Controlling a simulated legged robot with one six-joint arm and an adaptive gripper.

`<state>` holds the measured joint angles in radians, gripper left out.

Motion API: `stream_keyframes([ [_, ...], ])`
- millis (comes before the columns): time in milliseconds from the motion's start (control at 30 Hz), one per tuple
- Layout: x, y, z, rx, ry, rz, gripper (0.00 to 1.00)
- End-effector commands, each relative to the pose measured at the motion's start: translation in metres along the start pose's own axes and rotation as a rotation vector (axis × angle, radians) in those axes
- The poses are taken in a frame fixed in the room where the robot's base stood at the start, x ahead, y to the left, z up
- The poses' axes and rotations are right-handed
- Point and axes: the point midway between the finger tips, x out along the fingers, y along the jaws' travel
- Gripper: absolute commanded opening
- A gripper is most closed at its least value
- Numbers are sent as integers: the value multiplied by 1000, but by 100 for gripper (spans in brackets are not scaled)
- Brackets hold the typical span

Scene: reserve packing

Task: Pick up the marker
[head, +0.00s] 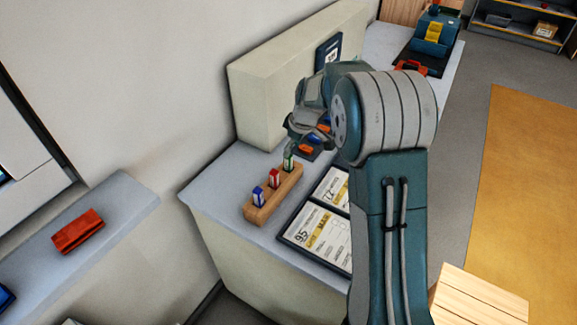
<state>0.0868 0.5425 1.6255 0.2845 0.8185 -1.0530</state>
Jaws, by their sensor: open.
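A wooden marker holder (274,194) stands on the grey-white counter (215,185). It holds a blue marker (257,197) at its near end, a red marker (274,179) in the middle and a green marker (289,162) at its far end. All three stand upright. My gripper (300,136) is open and hangs just above and beyond the green marker. My arm comes in from the right and hides part of the counter. Whether a fingertip touches the green marker cannot be told from this view.
Printed sheets on a dark board (317,232) lie right of the holder. A cream block (262,100) rises behind it. A teal tape dispenser (433,35) is at the far end. A red object (78,231) lies on a separate left ledge. A wooden crate (480,300) stands at lower right.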

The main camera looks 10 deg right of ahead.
Motion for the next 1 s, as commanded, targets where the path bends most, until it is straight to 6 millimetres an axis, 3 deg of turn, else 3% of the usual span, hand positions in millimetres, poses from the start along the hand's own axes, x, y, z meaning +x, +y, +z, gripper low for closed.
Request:
stream_keyframes([
  [100,16,0,0,1,0,-1,71],
  [333,31,-1,1,2,0,-1,71],
  [600,70,-1,2,1,-1,-1,71],
  [833,72,-1,2,1,2,2,71],
  [867,72,-1,2,1,1,2,62],
  [1000,72,-1,2,1,1,2,2],
])
